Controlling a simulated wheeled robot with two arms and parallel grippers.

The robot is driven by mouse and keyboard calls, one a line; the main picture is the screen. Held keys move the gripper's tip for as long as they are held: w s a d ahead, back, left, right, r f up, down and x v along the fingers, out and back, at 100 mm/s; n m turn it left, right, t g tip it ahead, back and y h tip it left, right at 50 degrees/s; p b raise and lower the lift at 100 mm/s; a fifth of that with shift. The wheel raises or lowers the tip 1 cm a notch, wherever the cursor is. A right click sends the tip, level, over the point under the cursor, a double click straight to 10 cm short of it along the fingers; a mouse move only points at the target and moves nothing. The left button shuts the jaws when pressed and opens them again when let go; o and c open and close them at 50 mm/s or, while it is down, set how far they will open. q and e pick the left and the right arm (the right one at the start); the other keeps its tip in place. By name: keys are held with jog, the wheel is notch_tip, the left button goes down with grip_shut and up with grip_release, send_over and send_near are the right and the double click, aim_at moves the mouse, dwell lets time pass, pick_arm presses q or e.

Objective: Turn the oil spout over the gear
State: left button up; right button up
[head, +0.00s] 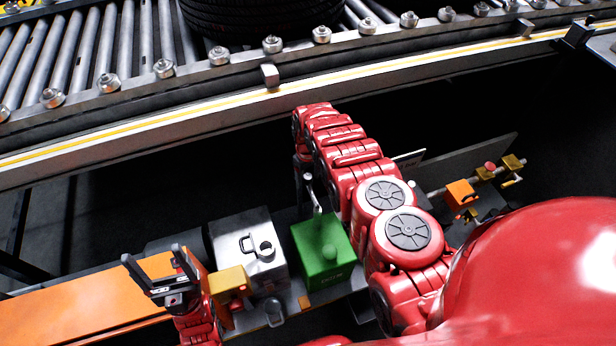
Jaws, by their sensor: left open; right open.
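My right gripper (305,175) hangs down from the bent red arm right by the spout. It is open; its fingers are small and partly hidden, and I cannot tell whether they touch the spout. My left gripper (154,258) is open and empty at lower left, fingers pointing up, left of the grey box. I cannot make out the gear clearly.
A grey-white box (248,238) with a handle stands left of the green box. A yellow block (230,280) is in front of it. Orange and yellow fittings (461,193) sit at right. A roller conveyor (130,45) with a black tyre (260,15) runs behind.

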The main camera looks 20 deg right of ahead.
grip_shut()
dwell(1.4)
